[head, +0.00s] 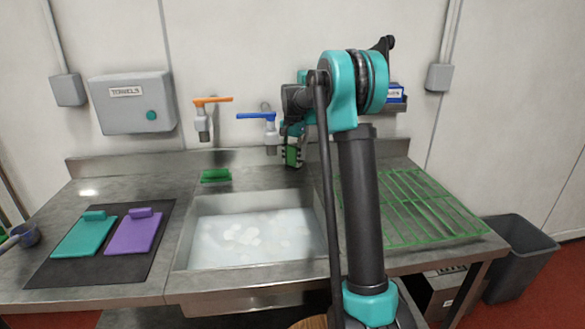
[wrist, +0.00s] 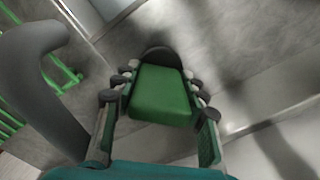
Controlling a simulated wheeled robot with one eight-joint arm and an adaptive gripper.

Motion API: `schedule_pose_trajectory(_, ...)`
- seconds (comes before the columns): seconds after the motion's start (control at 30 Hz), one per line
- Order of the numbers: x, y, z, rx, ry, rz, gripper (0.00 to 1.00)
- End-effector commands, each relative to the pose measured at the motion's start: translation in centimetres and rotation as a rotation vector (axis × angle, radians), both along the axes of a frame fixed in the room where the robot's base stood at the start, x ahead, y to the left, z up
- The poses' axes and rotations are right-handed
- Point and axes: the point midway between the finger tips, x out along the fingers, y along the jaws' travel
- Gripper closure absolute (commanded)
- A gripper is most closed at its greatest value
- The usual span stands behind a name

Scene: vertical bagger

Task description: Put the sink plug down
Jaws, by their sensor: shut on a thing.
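My gripper (head: 291,160) hangs over the back of the counter, just behind the sink's back right corner. In the wrist view my gripper (wrist: 160,82) has a finger on each side of a green block-like grip with a dark rounded part at its far end, which looks like the sink plug (wrist: 160,98). The fingers are shut on it. In the head view only a little green shows between the fingers. I cannot tell whether the plug touches the counter. The sink (head: 182,255) holds whitish water with pale foam patches.
Orange-handled (head: 203,122) and blue-handled (head: 270,130) taps stand behind the sink, the blue one close to my gripper. A green block (head: 216,175) lies on the back ledge. A green rack (head: 420,205) is at right. Teal (head: 84,237) and purple (head: 134,234) boards lie left.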

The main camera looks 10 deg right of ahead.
Motion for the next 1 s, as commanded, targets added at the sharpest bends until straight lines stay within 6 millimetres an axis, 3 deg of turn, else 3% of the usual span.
schedule_pose_trajectory(0.33,0.0,0.0,-3.6,0.000,0.000,0.000,0.89)
schedule_pose_trajectory(0.7,0.0,0.0,-4.0,0.000,0.000,0.000,0.89)
schedule_pose_trajectory(0.73,0.0,0.0,-4.0,0.000,0.000,0.000,0.54)
schedule_pose_trajectory(0.87,0.0,0.0,-4.0,0.000,0.000,0.000,0.38)
schedule_pose_trajectory(1.0,0.0,0.0,-4.0,0.000,0.000,0.000,0.37)
